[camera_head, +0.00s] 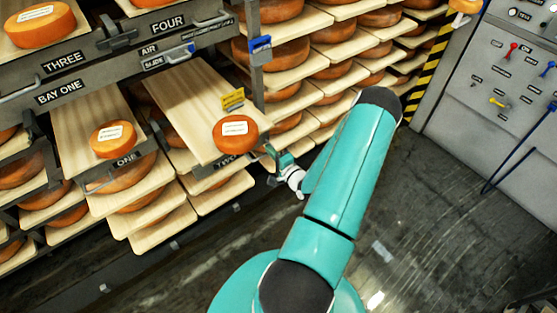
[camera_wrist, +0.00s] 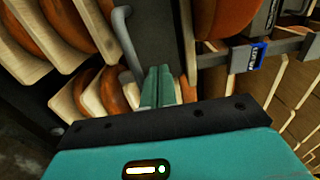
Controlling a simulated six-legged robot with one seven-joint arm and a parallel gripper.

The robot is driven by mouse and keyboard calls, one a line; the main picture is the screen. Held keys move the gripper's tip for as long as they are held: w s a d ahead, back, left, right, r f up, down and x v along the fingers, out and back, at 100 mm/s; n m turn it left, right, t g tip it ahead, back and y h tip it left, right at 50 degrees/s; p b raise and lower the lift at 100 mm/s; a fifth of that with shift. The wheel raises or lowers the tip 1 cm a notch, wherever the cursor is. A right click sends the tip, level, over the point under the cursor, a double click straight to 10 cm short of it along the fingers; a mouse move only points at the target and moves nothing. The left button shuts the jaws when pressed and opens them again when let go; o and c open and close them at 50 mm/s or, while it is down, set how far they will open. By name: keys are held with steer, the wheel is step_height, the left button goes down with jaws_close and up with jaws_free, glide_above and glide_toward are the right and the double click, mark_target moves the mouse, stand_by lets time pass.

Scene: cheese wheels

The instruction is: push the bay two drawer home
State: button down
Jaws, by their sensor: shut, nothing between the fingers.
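The bay two drawer (camera_head: 190,100) is a pale wooden board pulled out of the rack, its dark front marked TWO. An orange cheese wheel (camera_head: 236,133) with a white label sits near its front end, with a yellow tag behind it. My gripper (camera_head: 271,153) is at the right end of the drawer front. In the wrist view its teal fingers (camera_wrist: 157,87) are together and empty, pointing at the dark drawer front (camera_wrist: 152,35), just right of its grey bar handle (camera_wrist: 127,45). I cannot tell whether they touch the front.
The bay one drawer (camera_head: 85,120), also out with a cheese wheel, stands to the left. A rack post with a blue clip (camera_head: 260,43) is behind my gripper. Shelves of cheese fill the back.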

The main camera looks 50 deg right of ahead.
steer(key=x, duration=0.4)
steer(key=shift+w+a, duration=0.1)
